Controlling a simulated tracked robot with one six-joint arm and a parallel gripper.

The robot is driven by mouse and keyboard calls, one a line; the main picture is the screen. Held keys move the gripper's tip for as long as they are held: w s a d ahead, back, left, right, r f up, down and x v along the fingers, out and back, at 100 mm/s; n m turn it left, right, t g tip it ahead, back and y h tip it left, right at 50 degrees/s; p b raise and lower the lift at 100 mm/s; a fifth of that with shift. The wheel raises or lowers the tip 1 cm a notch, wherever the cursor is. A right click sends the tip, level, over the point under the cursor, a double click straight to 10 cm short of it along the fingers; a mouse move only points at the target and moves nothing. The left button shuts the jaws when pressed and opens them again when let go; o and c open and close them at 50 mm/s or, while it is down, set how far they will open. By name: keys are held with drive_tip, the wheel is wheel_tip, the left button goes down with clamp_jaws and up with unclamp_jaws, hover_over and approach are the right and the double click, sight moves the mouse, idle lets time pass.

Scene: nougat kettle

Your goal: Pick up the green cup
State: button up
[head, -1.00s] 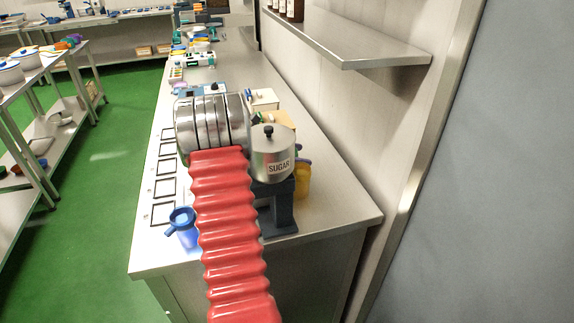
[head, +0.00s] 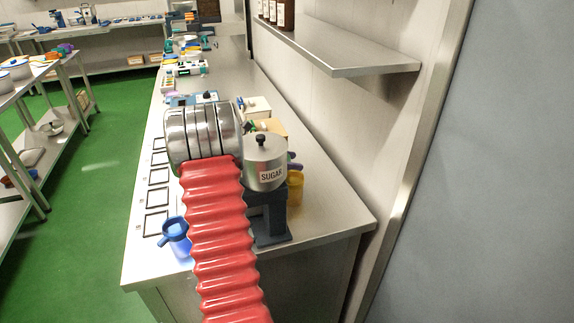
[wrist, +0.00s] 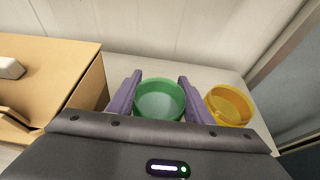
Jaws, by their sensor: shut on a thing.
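The green cup (wrist: 160,99) shows in the wrist view, between the two purple fingers of my gripper (wrist: 157,92). The fingers are shut on it, one at each side. I look down into its open round top. In the head view the green cup is hidden behind my arm and the sugar canister; only a bit of a purple finger (head: 293,160) shows right of the canister.
A yellow cup (wrist: 229,105) stands just right of the green cup, also in the head view (head: 295,188). A cardboard-coloured box (wrist: 50,75) is at left. The sugar canister (head: 265,165) sits on a dark stand. A blue cup (head: 177,238) is near the counter's left edge.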

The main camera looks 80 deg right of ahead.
wheel_tip(320, 180, up, 10)
drive_tip(key=shift+f, duration=0.2)
idle(0.7)
drive_tip(key=w+a+r+n+t+h, duration=0.1)
drive_tip(key=w+a+r, duration=0.1)
drive_tip(key=w, duration=0.6)
drive_tip(key=w+a+r+n+t+h, duration=0.1)
drive_tip(key=w+a+r+n, duration=0.1)
drive_tip(key=w, duration=0.5)
drive_tip(key=w+a+r+n+t+h, duration=0.1)
drive_tip(key=w+r, duration=0.2)
drive_tip(key=w, duration=0.5)
drive_tip(key=shift+w+a+h, duration=0.35)
drive_tip(key=shift+a+h, duration=0.05)
drive_tip(key=shift+t, duration=0.3)
drive_tip(key=shift+f, duration=2.55)
drive_tip(key=shift+f, duration=2.5)
